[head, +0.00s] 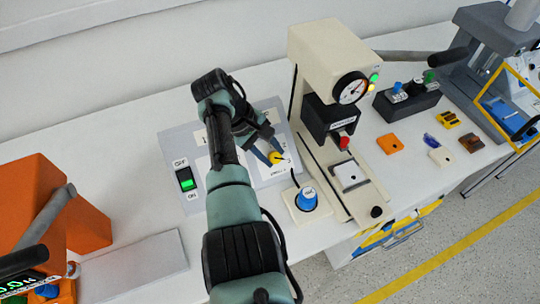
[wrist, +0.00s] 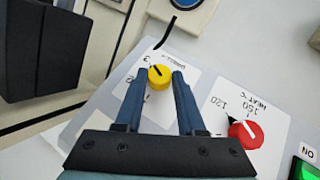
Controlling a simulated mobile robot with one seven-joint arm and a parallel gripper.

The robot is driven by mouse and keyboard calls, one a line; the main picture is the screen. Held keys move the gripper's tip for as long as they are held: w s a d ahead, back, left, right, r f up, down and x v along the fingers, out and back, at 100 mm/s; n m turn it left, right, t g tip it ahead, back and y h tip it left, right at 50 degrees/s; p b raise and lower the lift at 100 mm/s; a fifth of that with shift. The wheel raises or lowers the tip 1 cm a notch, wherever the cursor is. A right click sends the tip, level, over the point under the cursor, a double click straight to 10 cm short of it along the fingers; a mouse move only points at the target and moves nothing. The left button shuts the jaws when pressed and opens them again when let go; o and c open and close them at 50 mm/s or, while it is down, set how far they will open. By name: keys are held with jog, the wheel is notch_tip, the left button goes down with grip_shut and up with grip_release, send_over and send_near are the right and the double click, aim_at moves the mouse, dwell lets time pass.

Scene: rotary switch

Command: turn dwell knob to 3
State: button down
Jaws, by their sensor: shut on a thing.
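The yellow dwell knob (wrist: 160,79) sits on a white label plate on the sloping grey panel. It also shows in the head view (head: 277,158), partly covered by my gripper. A dark pointer line on its face slants to the upper left in the wrist view.
A red heat knob (wrist: 245,133) stands beside the dwell knob. A green-lit rocker switch (head: 186,179) is at the panel's left. A beige press (head: 325,55) stands close on the right, with a blue button (head: 307,198) on a pale base in front. An orange housing (head: 45,205) is far left.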

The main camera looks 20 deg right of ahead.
jog(key=shift+f+m+y, duration=0.1)
jog(key=shift+m+y, duration=0.2)
jog(key=shift+y, duration=0.1)
jog(key=shift+g, duration=0.3)
jog(key=c, duration=0.5)
grip_release()
jog(key=shift+d, duration=0.1)
jog(key=v, duration=1.3)
jog(key=shift+s, duration=0.1)
